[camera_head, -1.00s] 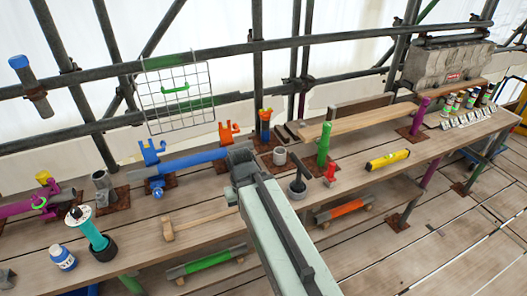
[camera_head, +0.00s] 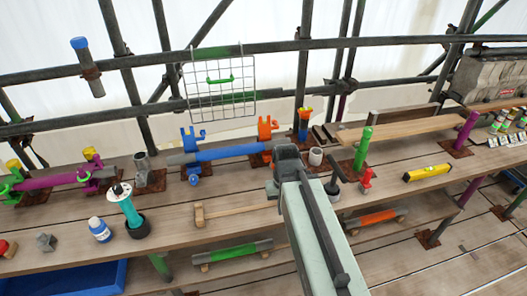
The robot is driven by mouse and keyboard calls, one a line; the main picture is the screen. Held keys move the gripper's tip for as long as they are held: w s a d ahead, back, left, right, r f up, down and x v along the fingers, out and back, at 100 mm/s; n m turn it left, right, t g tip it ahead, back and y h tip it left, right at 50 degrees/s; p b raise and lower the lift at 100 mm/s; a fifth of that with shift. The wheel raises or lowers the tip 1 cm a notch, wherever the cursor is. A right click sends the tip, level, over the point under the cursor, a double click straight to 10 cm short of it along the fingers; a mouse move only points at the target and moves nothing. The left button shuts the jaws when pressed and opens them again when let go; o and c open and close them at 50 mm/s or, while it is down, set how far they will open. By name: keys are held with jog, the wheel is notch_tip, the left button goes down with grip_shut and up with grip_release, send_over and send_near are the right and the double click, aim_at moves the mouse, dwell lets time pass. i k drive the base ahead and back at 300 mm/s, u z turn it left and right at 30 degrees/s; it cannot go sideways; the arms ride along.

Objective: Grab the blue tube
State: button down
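The blue tube (camera_head: 232,151) lies level above the bench, a blue length with a grey left end. A blue clamp (camera_head: 192,146) stands at its left part and an orange clamp (camera_head: 266,130) near its right end. My gripper (camera_head: 276,168), dark grey at the end of my pale arm, is beside the tube's right end, which it partly hides. I cannot tell whether they touch. The gripper is seen from behind, so its fingers and any gap between them are hidden.
A wooden mallet (camera_head: 240,212) lies on the bench in front of the tube. A teal cylinder (camera_head: 128,208) and a white bottle (camera_head: 99,229) stand at the left. A green post (camera_head: 363,148) and a yellow level (camera_head: 427,172) are to the right. A wire grid (camera_head: 220,90) hangs behind.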

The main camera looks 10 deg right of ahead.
aim_at(205, 156)
jog(key=u, duration=4)
jog(key=k, duration=1.25)
jog(key=z, duration=1.65)
jog(key=i, duration=1)
jog(key=u, duration=0.05)
